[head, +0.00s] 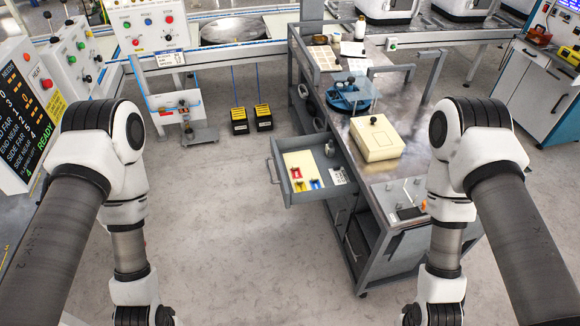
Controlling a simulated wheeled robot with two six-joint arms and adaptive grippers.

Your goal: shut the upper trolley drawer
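The trolley (352,122) stands right of centre, with a metal top. Its upper drawer (284,191) is pulled out to the left, with its handle (272,172) on the left-facing front. A cream tray with small red, yellow and blue items (315,184) lies in the drawer, beside a white labelled piece (338,176) and a small dark-topped cylinder (329,149). My two arms reach down at the left and right of the head view. Both grippers are below the picture's lower edge. The right arm covers part of the trolley's near right end.
On the trolley top are a cream box with a black knob (377,138), a blue round fixture (350,93) and small tools (410,211). Control panels (24,110) stand at the left. Black-and-yellow boxes (263,117) sit on the floor. The floor left of the drawer is clear.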

